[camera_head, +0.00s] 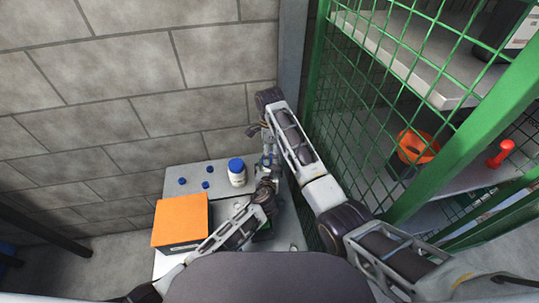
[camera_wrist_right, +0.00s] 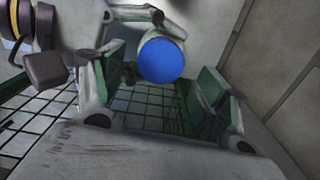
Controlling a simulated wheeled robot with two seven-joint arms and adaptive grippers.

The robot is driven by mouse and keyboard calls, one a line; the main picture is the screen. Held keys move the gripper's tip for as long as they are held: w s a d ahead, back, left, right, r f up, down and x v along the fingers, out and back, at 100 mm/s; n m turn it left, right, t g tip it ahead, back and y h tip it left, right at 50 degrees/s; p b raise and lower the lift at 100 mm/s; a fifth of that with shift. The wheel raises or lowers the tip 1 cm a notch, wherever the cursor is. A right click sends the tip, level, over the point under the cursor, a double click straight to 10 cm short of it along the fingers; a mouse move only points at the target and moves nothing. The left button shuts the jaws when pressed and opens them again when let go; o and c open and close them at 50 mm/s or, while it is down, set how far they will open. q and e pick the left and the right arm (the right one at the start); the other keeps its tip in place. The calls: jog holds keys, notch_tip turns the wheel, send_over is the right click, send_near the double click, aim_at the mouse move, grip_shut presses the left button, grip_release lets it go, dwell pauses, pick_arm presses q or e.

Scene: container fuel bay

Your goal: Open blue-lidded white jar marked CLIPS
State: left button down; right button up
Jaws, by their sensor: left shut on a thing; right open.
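The white jar (camera_head: 237,180) with a blue lid (camera_head: 236,164) stands upright at the back right of the grey worktop; its marking is too small to read. My left gripper (camera_head: 258,184) is beside the jar's right side and shut on it, its fingers partly hidden. My right gripper (camera_head: 266,158) is close by, to the right of the lid. In the right wrist view the blue lid (camera_wrist_right: 161,60) shows between the open green-padded fingers of my right gripper (camera_wrist_right: 160,88), with gaps to both pads. A grey finger crosses beside the jar's white body there.
Small blue pieces (camera_head: 205,185) lie left of the jar on the grey worktop (camera_head: 188,171). A box with an orange top (camera_head: 181,220) stands in front. A block wall (camera_head: 130,90) is behind. A green mesh cage (camera_head: 345,110) closes off the right, near my right arm.

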jog(key=shift+r, duration=0.4)
jog(key=shift+c, duration=0.5)
jog(key=shift+c, duration=0.8)
jog(key=shift+w+a+r, duration=0.2)
jog(key=shift+a+r, duration=0.15)
jog(key=shift+r, duration=0.25)
jog(key=shift+w+a+r, duration=0.15)
jog(key=shift+a+r, duration=0.15)
jog(key=shift+r, duration=0.6)
jog(key=shift+d+r+n, duration=0.15)
jog(key=shift+r+n, duration=0.2)
jog(key=shift+n, duration=0.75)
jog(key=shift+s+d+r+n, duration=0.1)
jog(key=shift+n, duration=0.5)
jog(key=shift+d+r+n, duration=0.1)
jog(key=shift+n, duration=0.5)
jog(key=n, duration=0.5)
jog(key=shift+s+d, duration=0.25)
